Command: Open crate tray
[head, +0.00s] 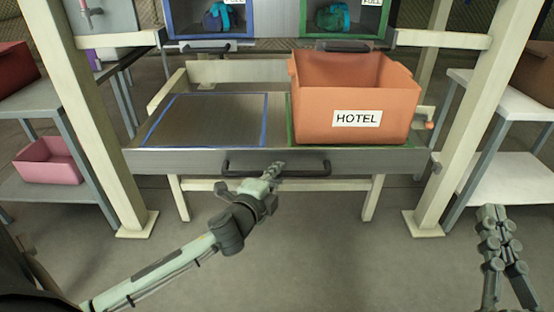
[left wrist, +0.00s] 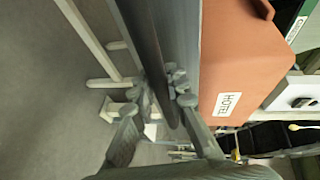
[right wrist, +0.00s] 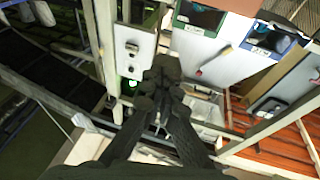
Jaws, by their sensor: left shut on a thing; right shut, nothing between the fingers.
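The crate tray (head: 280,157) is a wide grey drawer with a dark bar handle (head: 300,168) on its front. It stands out in front of the cubbies, and its floor is in view. Its left area, outlined in blue, is bare; an orange crate (head: 345,95) labelled HOTEL sits in the green-outlined right area. My left gripper (head: 270,174) is shut on the handle, left of its middle. The left wrist view shows the fingers (left wrist: 165,92) around the dark bar (left wrist: 160,50). My right gripper (head: 491,215) is shut and empty, low at the right, apart from the tray.
Cream posts (head: 85,120) and (head: 465,120) flank the tray. Above it are a blue-framed cubby (head: 168,22) and a green-framed cubby (head: 383,25). Side shelves stand left and right; a pink bin (head: 48,162) is on the left one. The floor in front is clear.

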